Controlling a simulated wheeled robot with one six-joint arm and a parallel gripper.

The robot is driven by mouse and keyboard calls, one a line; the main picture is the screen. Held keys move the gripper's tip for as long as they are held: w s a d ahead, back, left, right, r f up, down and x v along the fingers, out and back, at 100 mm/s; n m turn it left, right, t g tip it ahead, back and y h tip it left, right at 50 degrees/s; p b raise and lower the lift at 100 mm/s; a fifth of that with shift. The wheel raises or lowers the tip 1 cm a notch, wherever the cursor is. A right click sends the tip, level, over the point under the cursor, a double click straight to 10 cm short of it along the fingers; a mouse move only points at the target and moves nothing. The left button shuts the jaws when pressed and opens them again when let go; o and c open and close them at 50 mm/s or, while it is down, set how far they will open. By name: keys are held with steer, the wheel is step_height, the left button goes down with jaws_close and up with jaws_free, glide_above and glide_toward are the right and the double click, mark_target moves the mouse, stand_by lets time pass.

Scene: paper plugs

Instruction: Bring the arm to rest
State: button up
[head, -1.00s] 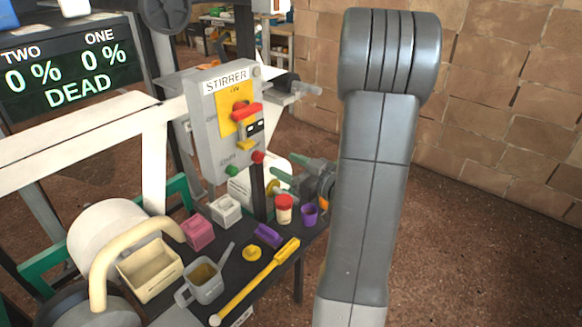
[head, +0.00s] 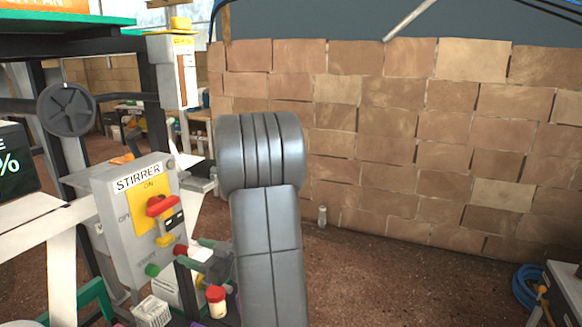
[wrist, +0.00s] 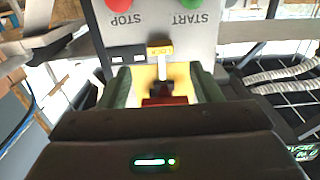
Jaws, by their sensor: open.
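My gripper (wrist: 163,88) shows in the wrist view with its two dark green fingers apart, one on each side of a red switch handle (wrist: 165,100). No held object shows between them; whether they touch the handle I cannot tell. In the head view my grey arm (head: 268,250) stands upright right of the grey STIRRER box (head: 118,215), and my gripper cannot be made out clearly there. The box has a yellow plate, the red handle (head: 160,205) and a dark tag below it. Its STOP and START buttons appear inverted in the wrist view.
A red-lidded jar (head: 216,305) and a white basket (head: 152,312) stand below the box. A black handwheel (head: 66,108) is at left. A brick wall (head: 400,150) closes the back. The floor (head: 400,285) right of my arm is largely open, with a blue hose (head: 526,287) at far right.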

mark_target(170, 242)
steer(key=x, duration=0.8)
steer(key=shift+w+a, duration=0.1)
steer(key=shift+a, duration=0.25)
steer(key=shift+d, duration=0.15)
